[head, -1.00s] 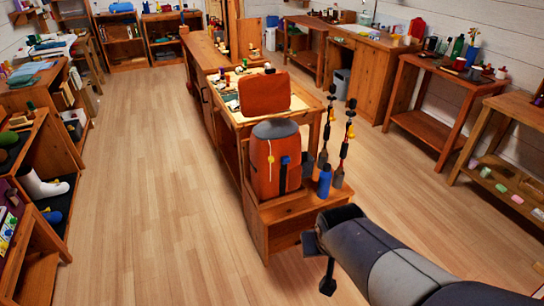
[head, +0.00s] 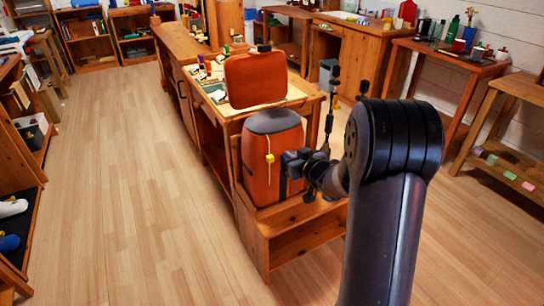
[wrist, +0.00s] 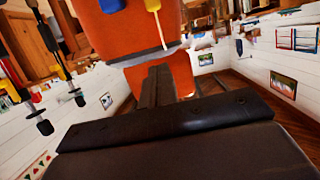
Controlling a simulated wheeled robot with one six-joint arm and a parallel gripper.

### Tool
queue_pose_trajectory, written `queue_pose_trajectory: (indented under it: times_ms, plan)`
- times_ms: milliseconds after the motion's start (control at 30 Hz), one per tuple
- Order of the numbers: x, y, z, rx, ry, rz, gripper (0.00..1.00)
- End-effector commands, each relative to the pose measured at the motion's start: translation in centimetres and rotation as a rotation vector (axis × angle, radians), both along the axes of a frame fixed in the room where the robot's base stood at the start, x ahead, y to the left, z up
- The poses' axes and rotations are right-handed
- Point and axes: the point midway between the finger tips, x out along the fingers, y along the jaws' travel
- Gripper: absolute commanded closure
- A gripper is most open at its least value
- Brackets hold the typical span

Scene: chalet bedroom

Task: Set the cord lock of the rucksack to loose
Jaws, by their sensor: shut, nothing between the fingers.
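The orange rucksack (head: 268,187) with a dark grey top stands upright on a low wooden ledge. Its yellow cord lock (head: 269,158) is on the front face; a yellow piece on a pale cord, likely the same lock, shows at the top of the wrist view (wrist: 153,5). My gripper (head: 286,157) is shut and empty, just right of the yellow lock in the head view. In the wrist view its dark fingers (wrist: 158,84) overlap the rucksack; whether they touch it is unclear. A blue piece (wrist: 110,6) sits beside the yellow one. The lock's setting cannot be read.
An orange panel (head: 254,80) stands behind the rucksack on a bench (head: 222,108) holding small items. Trekking poles (head: 328,90) stand to the right, partly hidden by my arm; they also show at the wrist view's left (wrist: 60,62). The floor (head: 125,190) at left is clear.

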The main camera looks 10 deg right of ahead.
Motion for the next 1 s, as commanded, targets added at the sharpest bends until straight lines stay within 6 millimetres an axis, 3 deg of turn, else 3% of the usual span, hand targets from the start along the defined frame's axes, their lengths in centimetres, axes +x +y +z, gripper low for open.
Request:
queue_pose_trajectory:
  times_ms: [100, 567, 767, 1000]
  plan:
    - [0.5, 0.2, -0.8, 0.017, -0.018, 0.028, 1.00]
    - [0.8, 0.4, -0.9, 0.020, -0.023, 0.037, 1.00]
    - [3.0, 1.2, -1.6, 0.020, -0.023, 0.038, 1.00]
    - [7.3, 2.6, -2.7, 0.020, -0.023, 0.038, 1.00]
